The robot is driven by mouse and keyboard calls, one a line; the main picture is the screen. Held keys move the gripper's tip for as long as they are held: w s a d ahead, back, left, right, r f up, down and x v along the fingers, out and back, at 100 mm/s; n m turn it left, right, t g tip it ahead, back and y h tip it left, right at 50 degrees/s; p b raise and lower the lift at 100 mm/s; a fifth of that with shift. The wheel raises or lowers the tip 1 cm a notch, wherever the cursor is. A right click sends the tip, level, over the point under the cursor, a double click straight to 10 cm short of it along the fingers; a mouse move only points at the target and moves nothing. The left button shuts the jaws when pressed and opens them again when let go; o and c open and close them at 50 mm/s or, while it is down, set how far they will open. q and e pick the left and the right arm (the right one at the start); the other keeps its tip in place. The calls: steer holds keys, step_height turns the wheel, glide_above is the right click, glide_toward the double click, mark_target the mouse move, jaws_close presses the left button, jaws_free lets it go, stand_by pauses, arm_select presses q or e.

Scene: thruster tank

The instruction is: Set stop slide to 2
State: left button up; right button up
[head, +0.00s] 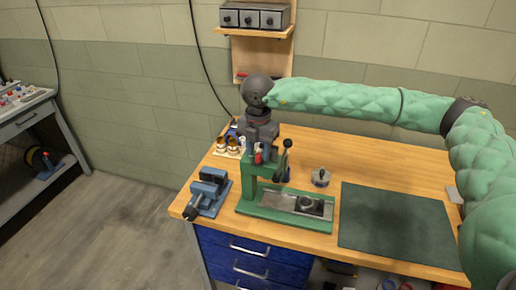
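A green bench press (262,207) stands on the wooden workbench, with a dark lever (284,160) at its upper right. A grey metal plate (280,201) and a dark round part (306,203) sit on its base. I cannot make out which part is the stop slide, and no scale or number is readable. My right gripper (262,153) points down at the top of the press, near small red and white parts. Its fingertips are too small and mixed with the press to show their opening or any contact. My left gripper is out of view.
A blue vise (207,193) stands left of the press. Small brass-coloured parts (229,147) stand behind it. A small metal part (320,177) stands right of the lever. A dark green mat (395,222) lies bare at right. Grey drawers (254,17) sit on a wall shelf.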

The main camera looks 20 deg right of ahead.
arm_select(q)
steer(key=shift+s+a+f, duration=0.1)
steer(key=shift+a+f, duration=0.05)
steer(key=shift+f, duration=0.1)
arm_select(e)
steer(key=shift+f, duration=0.35)
jaws_close()
steer(key=shift+f, duration=0.1)
arm_select(q)
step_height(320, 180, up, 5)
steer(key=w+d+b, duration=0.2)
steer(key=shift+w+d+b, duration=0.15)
steer(key=shift+b, duration=0.15)
arm_select(e)
steer(key=shift+s+a, duration=0.5)
steer(key=shift+s, duration=0.25)
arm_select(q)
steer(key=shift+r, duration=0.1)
